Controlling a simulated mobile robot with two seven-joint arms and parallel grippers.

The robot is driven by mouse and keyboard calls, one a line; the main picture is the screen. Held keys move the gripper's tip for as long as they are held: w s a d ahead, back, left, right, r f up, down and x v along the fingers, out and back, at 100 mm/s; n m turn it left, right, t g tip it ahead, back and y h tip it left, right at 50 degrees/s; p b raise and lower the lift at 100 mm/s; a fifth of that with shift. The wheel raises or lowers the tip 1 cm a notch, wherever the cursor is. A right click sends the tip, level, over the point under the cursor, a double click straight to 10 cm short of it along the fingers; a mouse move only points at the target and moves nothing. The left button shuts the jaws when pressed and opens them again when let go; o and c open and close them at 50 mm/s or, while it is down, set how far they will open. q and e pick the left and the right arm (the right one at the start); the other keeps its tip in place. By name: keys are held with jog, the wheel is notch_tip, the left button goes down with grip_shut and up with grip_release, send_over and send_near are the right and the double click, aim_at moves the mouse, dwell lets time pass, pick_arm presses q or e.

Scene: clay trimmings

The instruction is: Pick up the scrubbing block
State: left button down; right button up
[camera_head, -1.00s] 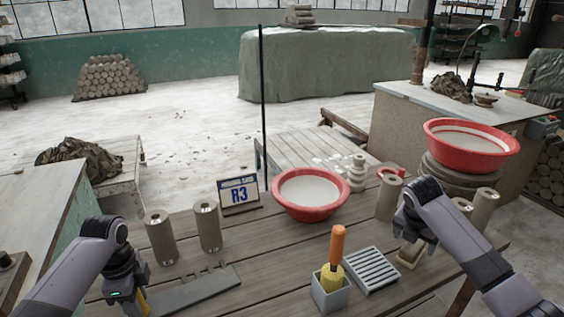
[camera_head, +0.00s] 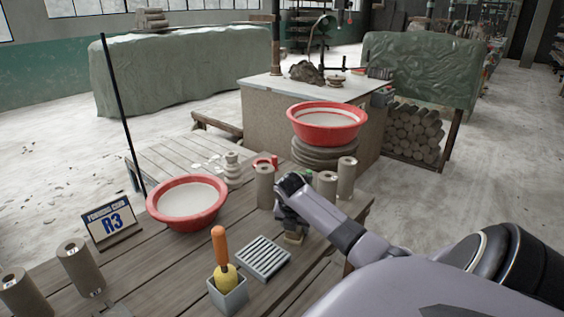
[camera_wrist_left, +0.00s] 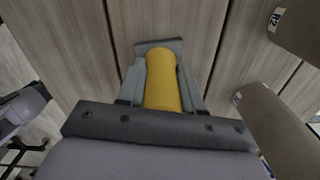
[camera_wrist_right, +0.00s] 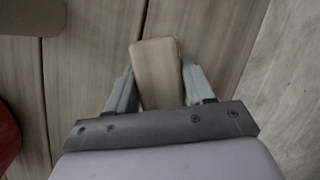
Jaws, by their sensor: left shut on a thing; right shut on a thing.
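The scrubbing block is a pale wooden block (camera_head: 293,238) near the right edge of the work table (camera_head: 150,280). My right gripper (camera_head: 291,226) is around it from above. In the right wrist view the block (camera_wrist_right: 155,70) sits between both fingers of my right gripper (camera_wrist_right: 156,82), which is shut on it. I cannot tell whether the block touches the table. The far end of that tool is hidden.
Left of the block are a slatted grey dish (camera_head: 263,257) and a grey holder (camera_head: 228,295) with an orange-handled tool (camera_head: 219,245). Clay cylinders (camera_head: 265,186) stand behind my right gripper. A red basin (camera_head: 188,203) stands further left, near an R3 sign (camera_head: 112,222).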

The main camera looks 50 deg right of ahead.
notch_tip(320, 180, up, 10)
jog(key=shift+r, duration=0.1)
dwell(0.4)
